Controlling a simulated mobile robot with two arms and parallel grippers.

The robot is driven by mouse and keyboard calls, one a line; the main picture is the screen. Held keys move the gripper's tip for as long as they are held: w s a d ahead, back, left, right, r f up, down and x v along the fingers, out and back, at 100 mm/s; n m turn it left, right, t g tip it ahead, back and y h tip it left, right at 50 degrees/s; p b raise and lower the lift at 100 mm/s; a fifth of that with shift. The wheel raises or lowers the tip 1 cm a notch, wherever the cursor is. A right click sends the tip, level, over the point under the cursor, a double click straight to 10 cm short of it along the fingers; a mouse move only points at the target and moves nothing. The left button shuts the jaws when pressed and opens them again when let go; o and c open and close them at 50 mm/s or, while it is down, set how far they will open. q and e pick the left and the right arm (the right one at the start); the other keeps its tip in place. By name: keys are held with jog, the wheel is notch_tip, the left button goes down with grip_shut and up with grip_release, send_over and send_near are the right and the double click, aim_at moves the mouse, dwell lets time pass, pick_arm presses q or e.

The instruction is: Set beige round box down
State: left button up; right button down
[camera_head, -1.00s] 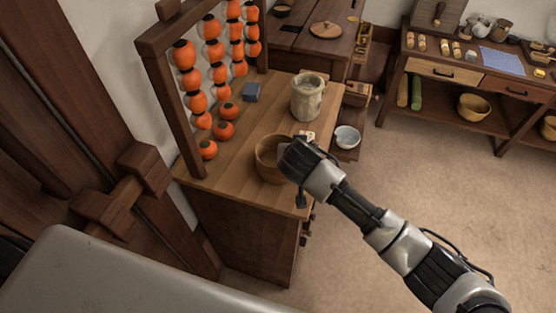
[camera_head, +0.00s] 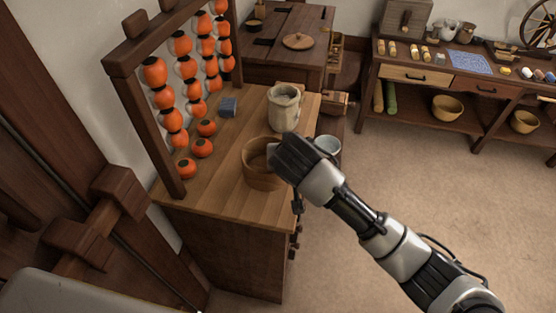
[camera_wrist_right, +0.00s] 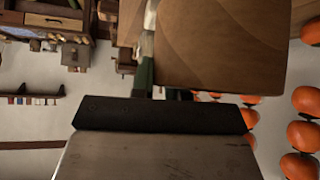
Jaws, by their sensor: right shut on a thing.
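The beige round box (camera_head: 258,179) is a shallow, open, round wooden vessel. In the head view it shows over the front part of the wooden cabinet top (camera_head: 212,195). My right gripper (camera_head: 277,158) is shut on its right side and hides part of the rim. Whether its base touches the cabinet top is hard to tell. In the right wrist view the box (camera_wrist_right: 222,48) fills the upper middle, close beyond the gripper's dark palm. My left gripper is in neither view.
A frame of orange lanterns (camera_head: 176,82) stands along the cabinet's left side. A beige stone jar (camera_head: 284,108) and a small blue-grey block (camera_head: 228,107) stand behind the box. A pale bowl (camera_head: 328,147) is partly hidden by my arm. The cabinet's front left top is clear.

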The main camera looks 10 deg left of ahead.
jog(key=s+d+r+m, duration=0.1)
jog(key=s+d, duration=0.2)
jog(key=d, duration=0.5)
jog(key=s+d+r+h, duration=0.1)
jog(key=s+d, duration=0.3)
jog(key=d, duration=0.5)
jog(key=s+d+r+m+h+b, duration=0.1)
jog(key=s+d, duration=0.3)
jog(key=d, duration=0.5)
jog(key=shift+s+r+m, duration=0.25)
jog(key=shift+r+m, duration=0.05)
jog(key=shift+r, duration=0.45)
